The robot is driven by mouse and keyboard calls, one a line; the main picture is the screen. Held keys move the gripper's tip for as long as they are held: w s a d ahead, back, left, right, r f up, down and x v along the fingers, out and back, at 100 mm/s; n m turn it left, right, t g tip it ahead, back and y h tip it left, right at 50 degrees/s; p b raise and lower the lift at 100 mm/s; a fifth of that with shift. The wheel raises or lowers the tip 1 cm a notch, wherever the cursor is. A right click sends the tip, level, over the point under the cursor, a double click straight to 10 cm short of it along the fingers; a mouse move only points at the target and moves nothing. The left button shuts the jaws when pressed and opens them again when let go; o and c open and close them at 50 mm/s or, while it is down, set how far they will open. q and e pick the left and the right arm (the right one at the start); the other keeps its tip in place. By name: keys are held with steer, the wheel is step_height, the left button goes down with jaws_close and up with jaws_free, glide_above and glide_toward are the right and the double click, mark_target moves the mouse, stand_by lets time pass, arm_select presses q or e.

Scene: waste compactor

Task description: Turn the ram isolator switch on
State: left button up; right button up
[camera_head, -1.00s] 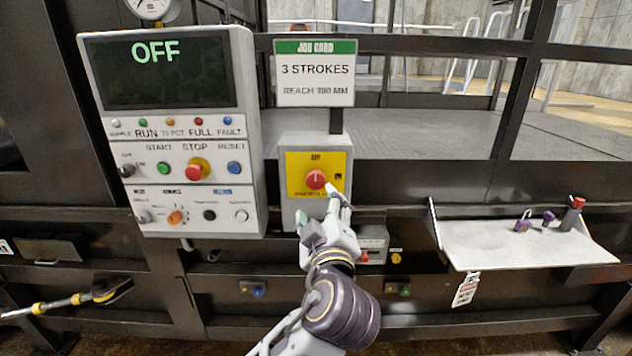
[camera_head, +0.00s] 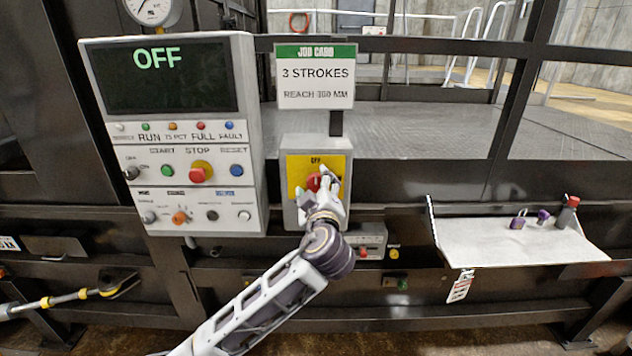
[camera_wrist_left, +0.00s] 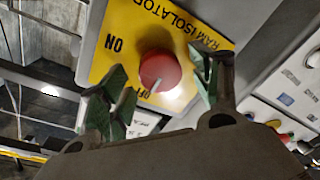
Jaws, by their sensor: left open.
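The ram isolator switch is a red round knob (camera_head: 313,181) on a yellow plate (camera_head: 298,165) on a grey box below the job card. In the left wrist view the red knob (camera_wrist_left: 160,72) shows large, with a pale pointer line aimed at the OFF end of the yellow plate (camera_wrist_left: 118,38). My left gripper (camera_head: 322,183) is in front of the knob and partly covers it. In the left wrist view its two green-padded fingers (camera_wrist_left: 155,92) are spread apart, one on each side of the knob. I cannot tell whether they touch it. My right gripper is not in view.
A control panel (camera_head: 250,130) with a screen reading OFF stands to the left. The job card (camera_head: 315,92) hangs above the switch box. A shelf (camera_head: 500,245) with purple padlocks (camera_head: 519,220) and a red-topped item (camera_head: 567,212) juts out at the right.

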arm_select(q)
steer(key=shift+w, duration=0.55)
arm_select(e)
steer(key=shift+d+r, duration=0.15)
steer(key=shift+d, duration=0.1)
arm_select(q)
steer(key=c, duration=1)
steer(key=shift+c, duration=0.2)
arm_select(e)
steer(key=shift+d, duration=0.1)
